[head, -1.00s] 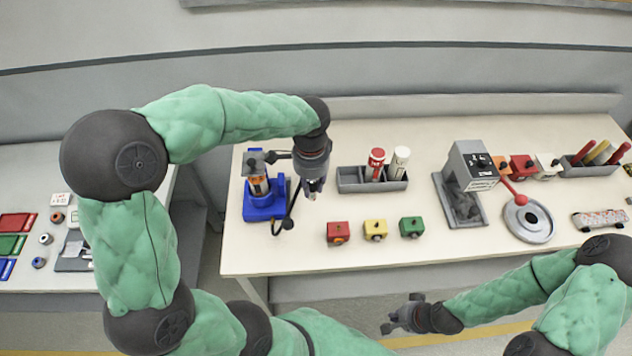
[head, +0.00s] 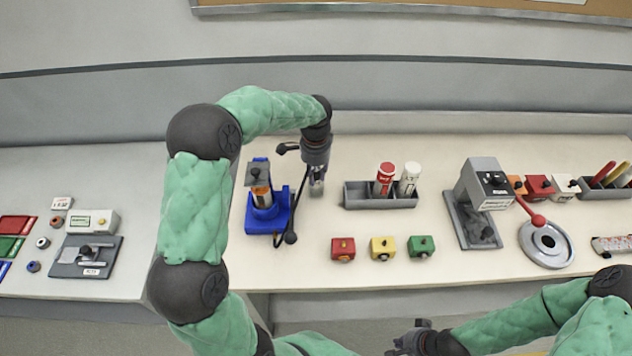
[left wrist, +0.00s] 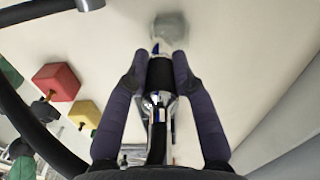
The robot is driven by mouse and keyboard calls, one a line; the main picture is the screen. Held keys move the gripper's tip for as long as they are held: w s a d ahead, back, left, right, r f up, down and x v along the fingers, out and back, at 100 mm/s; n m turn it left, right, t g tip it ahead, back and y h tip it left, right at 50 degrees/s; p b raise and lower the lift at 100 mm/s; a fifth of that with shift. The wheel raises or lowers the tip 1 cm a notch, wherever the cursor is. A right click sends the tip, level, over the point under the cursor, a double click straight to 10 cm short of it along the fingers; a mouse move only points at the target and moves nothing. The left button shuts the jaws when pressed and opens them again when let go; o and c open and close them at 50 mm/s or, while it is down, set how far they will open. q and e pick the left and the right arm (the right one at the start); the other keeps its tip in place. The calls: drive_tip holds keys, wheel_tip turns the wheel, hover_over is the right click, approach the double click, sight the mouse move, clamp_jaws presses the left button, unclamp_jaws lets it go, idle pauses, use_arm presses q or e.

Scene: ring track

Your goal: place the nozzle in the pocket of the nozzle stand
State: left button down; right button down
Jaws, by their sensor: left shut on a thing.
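My left gripper (left wrist: 161,95) is shut on what looks like the nozzle (left wrist: 160,72), a black cylinder with silver metal parts, between its two purple-grey fingers. In the head view my left gripper (head: 317,172) points down over the table, right of the blue stand. A small grey block (left wrist: 170,28), possibly the nozzle stand, lies beyond the nozzle's end. It also shows just below the gripper in the head view (head: 317,188). I cannot tell whether nozzle and block touch; the pocket is hidden. My right gripper (head: 408,343) is near the lower edge, off the table; its jaws are unclear.
The blue stand (head: 267,217) has a dark hose beside it. A grey rack (head: 357,200) holds a red and a white bottle. Red (head: 343,249), yellow (head: 382,248) and green (head: 420,246) blocks stand in front. A grey press (head: 484,185) stands farther right.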

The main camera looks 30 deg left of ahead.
sight(316, 180)
use_arm(q)
drive_tip(key=shift+w+a+f, duration=0.25)
drive_tip(key=shift+w+f, duration=0.25)
drive_tip(key=shift+f, duration=0.15)
drive_tip(key=shift+w+f+b, duration=0.1)
drive_tip(key=shift+f+b, duration=0.4)
drive_tip(key=shift+f, duration=1.1)
drive_tip(key=shift+f, duration=0.1)
drive_tip(key=shift+f, duration=0.1)
drive_tip(key=c, duration=1)
unclamp_jaws()
drive_tip(key=shift+c, duration=0.2)
